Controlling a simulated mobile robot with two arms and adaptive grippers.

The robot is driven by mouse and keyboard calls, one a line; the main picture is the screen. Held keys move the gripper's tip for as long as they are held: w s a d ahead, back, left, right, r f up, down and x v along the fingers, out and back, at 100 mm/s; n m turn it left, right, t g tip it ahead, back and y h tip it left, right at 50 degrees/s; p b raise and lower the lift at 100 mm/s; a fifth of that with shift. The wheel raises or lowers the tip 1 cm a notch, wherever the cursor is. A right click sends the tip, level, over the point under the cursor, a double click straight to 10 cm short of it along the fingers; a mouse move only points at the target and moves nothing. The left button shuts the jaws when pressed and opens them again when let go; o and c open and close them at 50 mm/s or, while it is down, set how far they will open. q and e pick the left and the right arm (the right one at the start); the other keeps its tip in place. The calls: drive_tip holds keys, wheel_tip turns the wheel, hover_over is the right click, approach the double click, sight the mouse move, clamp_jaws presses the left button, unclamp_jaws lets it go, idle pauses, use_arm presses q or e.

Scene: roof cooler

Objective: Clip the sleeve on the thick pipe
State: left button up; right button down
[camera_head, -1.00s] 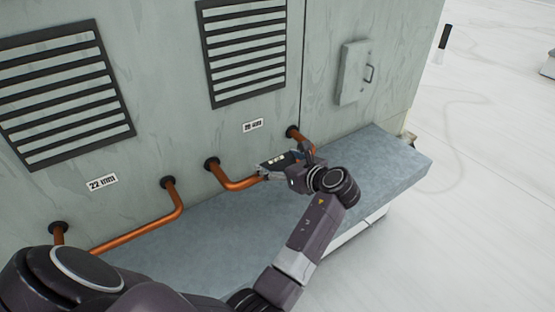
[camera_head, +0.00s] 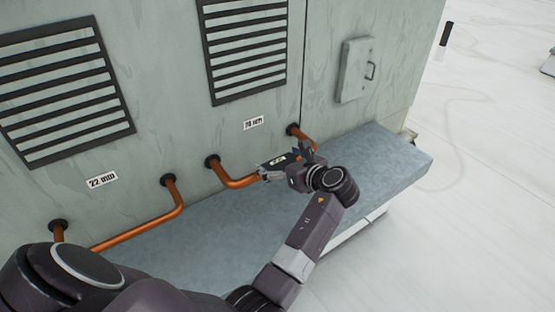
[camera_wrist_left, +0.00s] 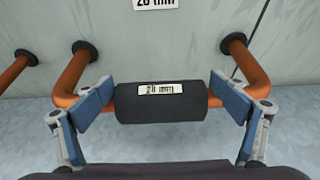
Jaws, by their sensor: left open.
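The thick copper pipe (camera_head: 235,183) under the 28 mm label bends out of the wall and back in; it also shows in the left wrist view (camera_wrist_left: 68,78). The black sleeve (camera_wrist_left: 160,108), with its own 28 mm label, sits in line on the straight run of this pipe, with pipe showing at its right end. Its underside is hidden. My left gripper (camera_head: 285,161) is open around the sleeve. My right gripper is out of view.
A thinner copper pipe (camera_head: 150,229) under the 22 mm label (camera_head: 102,182) runs to the left. The grey ledge (camera_head: 392,168) lies below the pipes and is bare at the right. Louvred vents (camera_head: 245,55) and a wall box (camera_head: 354,70) are on the wall above.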

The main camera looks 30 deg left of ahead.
use_arm(q)
drive_tip(key=shift+s+d+f, duration=0.2)
drive_tip(key=shift+s+f, duration=0.05)
drive_tip(key=shift+f, duration=0.4)
drive_tip(key=r, duration=0.9)
drive_tip(key=shift+w+r, duration=0.2)
drive_tip(key=shift+r, duration=0.2)
drive_tip(key=shift+w+a+r, duration=0.1)
drive_tip(key=shift+a+r, duration=0.15)
drive_tip(key=shift+r, duration=0.5)
